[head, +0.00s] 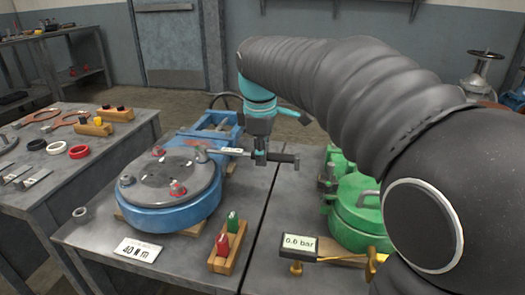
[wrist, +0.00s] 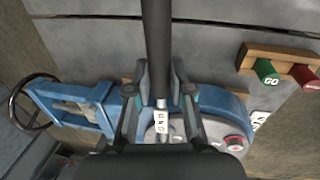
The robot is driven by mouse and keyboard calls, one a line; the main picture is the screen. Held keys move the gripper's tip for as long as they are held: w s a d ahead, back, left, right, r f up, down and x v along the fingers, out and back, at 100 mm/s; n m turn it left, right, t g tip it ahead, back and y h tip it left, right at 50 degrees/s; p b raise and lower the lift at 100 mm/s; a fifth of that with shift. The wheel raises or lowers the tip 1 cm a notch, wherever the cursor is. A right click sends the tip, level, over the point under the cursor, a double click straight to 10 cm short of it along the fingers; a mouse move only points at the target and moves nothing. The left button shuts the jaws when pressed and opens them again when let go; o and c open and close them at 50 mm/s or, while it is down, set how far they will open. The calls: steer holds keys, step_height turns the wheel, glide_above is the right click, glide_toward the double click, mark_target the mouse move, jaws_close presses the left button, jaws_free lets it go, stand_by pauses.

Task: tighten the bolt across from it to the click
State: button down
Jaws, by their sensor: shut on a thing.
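The blue valve (head: 170,215) lies on the bench with a grey round cover (head: 150,178) on top. Bolts sit around the cover: a reddish one at the back (head: 158,152), a grey one at the left (head: 127,181) and a red-marked one at the front (head: 178,188). My gripper (head: 260,157) is shut on a torque wrench (head: 285,159), right of the cover. The wrench lies about level, its head reaching left to the cover's right-hand bolt (head: 201,156). I cannot tell if it is seated. In the wrist view the wrench's black handle (wrist: 157,45) runs between the fingers.
A wooden block holds red and green gauges (head: 227,247). A green valve (head: 358,210) and a 0.6 bar gauge (head: 299,245) stand right. A side table (head: 50,190) holds rings and tools.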

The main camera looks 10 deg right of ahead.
steer(key=shift+s+a, duration=0.15)
steer(key=shift+s, duration=0.15)
stand_by(0.4)
steer(key=shift+s+a+m, duration=0.1)
steer(key=shift+s+m, duration=0.2)
steer(key=shift+m, duration=0.2)
steer(key=shift+s, duration=0.1)
steer(key=shift+w, duration=0.4)
steer(key=shift+w+d+r+n+p, duration=0.1)
steer(key=shift+w+d+n+p, duration=0.15)
steer(key=shift+n+p, duration=0.2)
steer(key=shift+w, duration=0.15)
steer(key=shift+r+p, duration=0.55)
steer(key=shift+p, duration=1)
stand_by(2.1)
steer(key=shift+r, duration=0.1)
